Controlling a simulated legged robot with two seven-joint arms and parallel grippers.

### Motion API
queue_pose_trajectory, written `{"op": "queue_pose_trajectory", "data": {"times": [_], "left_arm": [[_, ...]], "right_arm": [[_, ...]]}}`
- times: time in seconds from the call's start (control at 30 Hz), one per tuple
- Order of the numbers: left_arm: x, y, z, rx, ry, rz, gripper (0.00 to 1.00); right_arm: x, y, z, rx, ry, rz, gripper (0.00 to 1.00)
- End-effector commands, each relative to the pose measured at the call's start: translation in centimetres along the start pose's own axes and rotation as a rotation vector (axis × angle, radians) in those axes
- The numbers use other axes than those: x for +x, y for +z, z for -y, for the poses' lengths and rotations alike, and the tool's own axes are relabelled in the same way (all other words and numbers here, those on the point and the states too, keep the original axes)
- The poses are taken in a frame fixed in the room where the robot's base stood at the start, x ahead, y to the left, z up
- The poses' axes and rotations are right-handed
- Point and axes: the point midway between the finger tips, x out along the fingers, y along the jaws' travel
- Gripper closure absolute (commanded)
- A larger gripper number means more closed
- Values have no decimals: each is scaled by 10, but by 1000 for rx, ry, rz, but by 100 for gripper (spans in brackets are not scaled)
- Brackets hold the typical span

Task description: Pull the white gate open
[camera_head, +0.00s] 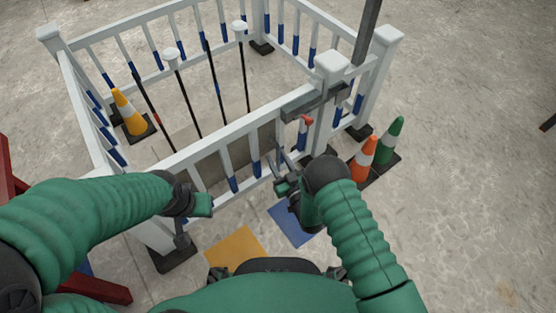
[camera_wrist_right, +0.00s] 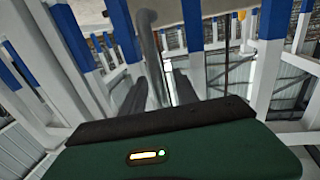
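The white gate (camera_head: 225,157) is the front panel of a white railing pen, with blue bands on its bars. It appears closed, in line with its posts. A grey metal handle (camera_head: 279,157) stands out from its right part; it also shows as a curved bar in the right wrist view (camera_wrist_right: 148,45). My right gripper (camera_head: 284,183) is at the handle. In the wrist view its two dark fingers (camera_wrist_right: 162,92) are apart, with the bar between them and a gap visible. My left gripper (camera_head: 203,204) is before the gate's left part; its fingers are not clear.
A grey latch bar with a red piece (camera_head: 307,121) is by the right post (camera_head: 328,95). Orange (camera_head: 364,158) and green (camera_head: 390,140) cones stand right of it. A yellow-orange cone (camera_head: 128,112) and thin poles stand inside the pen. Yellow (camera_head: 237,247) and blue (camera_head: 291,224) floor squares lie in front.

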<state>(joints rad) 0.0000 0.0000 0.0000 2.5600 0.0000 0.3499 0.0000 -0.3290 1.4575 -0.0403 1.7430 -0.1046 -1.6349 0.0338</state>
Motion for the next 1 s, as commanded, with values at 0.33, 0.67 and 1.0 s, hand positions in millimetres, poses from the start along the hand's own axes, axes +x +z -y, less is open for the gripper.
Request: {"op": "queue_pose_trajectory", "data": {"times": [0.33, 0.67, 1.0], "left_arm": [[0, 0, 0, 0, 0, 0, 64], [0, 0, 0, 0, 0, 0, 64], [0, 0, 0, 0, 0, 0, 64]], "right_arm": [[0, 0, 0, 0, 0, 0, 100], [-1, 1, 0, 0, 0, 1, 100], [-1, 1, 0, 0, 0, 1, 100]]}}
